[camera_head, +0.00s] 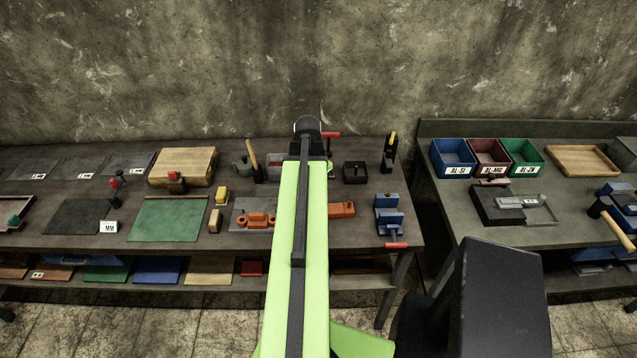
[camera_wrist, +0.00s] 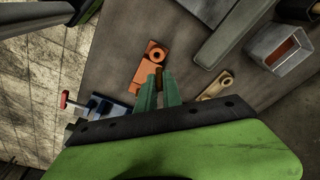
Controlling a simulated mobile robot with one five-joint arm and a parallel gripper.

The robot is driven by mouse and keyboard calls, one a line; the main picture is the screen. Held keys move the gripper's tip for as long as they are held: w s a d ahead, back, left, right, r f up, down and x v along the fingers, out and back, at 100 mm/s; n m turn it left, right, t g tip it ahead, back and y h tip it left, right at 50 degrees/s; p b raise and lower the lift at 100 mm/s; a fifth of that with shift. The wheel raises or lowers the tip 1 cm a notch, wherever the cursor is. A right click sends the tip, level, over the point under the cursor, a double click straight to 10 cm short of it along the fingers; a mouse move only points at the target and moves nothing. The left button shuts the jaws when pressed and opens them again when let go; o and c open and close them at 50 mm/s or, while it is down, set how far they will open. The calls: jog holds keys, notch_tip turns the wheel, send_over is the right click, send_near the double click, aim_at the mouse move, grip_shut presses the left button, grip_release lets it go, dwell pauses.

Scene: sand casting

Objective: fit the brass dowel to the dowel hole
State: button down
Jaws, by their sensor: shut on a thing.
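My gripper (camera_wrist: 160,88) shows at the middle of the wrist view, its two green fingers shut on the brass dowel (camera_wrist: 158,75). Only a short brown-gold end of the dowel shows between the fingertips. An orange block (camera_wrist: 147,74) with a raised round ring lies just beyond the fingers on the dark bench. The ring has a dark hole (camera_wrist: 157,53) in its middle. The dowel's end appears over the block's near part, beside the ring; I cannot tell whether it touches. In the head view the orange block (camera_head: 341,210) lies right of my arm, which hides the gripper and dowel.
A blue vise (camera_head: 389,219) with a red handle stands right of the block. A tan piece with a hole (camera_wrist: 217,86) lies right of the fingers in the wrist view. Orange parts (camera_head: 257,219) sit left of my arm. A green mat (camera_head: 167,218) is bare.

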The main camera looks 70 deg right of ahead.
jog(key=shift+s+f+b, duration=0.15)
jog(key=shift+f+b, duration=0.7)
notch_tip(320, 180, down, 4)
jog(key=b, duration=0.4)
jog(key=shift+f, duration=0.1)
dwell(0.9)
jog(key=shift+f+b, duration=0.4)
jog(key=shift+b, duration=0.15)
jog(key=shift+f+b, duration=1.05)
jog(key=c, duration=1.4)
grip_release()
jog(key=shift+c, duration=0.2)
jog(key=shift+r, duration=0.1)
